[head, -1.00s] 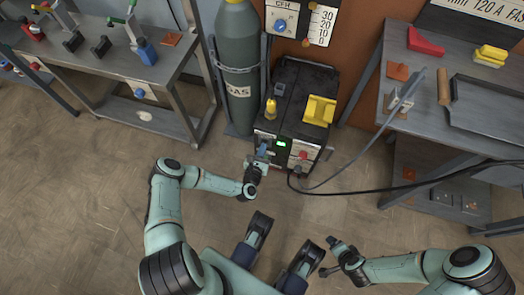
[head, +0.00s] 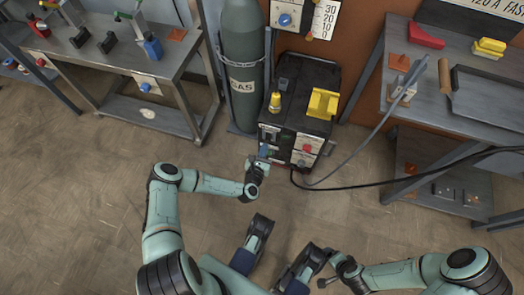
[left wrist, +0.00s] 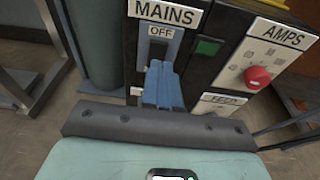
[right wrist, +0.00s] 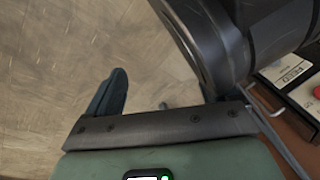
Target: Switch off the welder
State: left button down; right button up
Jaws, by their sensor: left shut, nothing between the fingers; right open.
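The welder (head: 312,75) is a black box standing on the floor. Its front carries a MAINS switch (left wrist: 157,52) under an OFF label, a green lamp (left wrist: 208,46) that looks dim, and a red AMPS knob (left wrist: 258,78). My left gripper (head: 264,151) is shut and empty, with its blue fingers (left wrist: 163,85) just in front of and below the switch. The fingers hide the switch's lower part, and I cannot tell whether they touch it. My right gripper (right wrist: 158,92) is open and empty over the floor, away from the welder.
A grey gas cylinder (head: 242,70) stands left of the welder. Benches stand at left (head: 180,70) and right (head: 425,100). A black cable (head: 400,172) and a grey cable run from the welder to the right. Floor in front is clear.

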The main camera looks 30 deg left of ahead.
pick_arm(q)
jog(key=s+d+r+p, duration=0.2)
jog(key=s+r, duration=0.2)
jog(key=s, duration=0.4)
jog(key=shift+s+p, duration=0.25)
jog(key=shift+p, duration=0.1)
pick_arm(e)
jog(key=r, duration=0.1)
jog(key=a+r, duration=0.1)
jog(key=r, duration=0.1)
jog(key=a+r, duration=0.1)
jog(key=shift+r, duration=0.15)
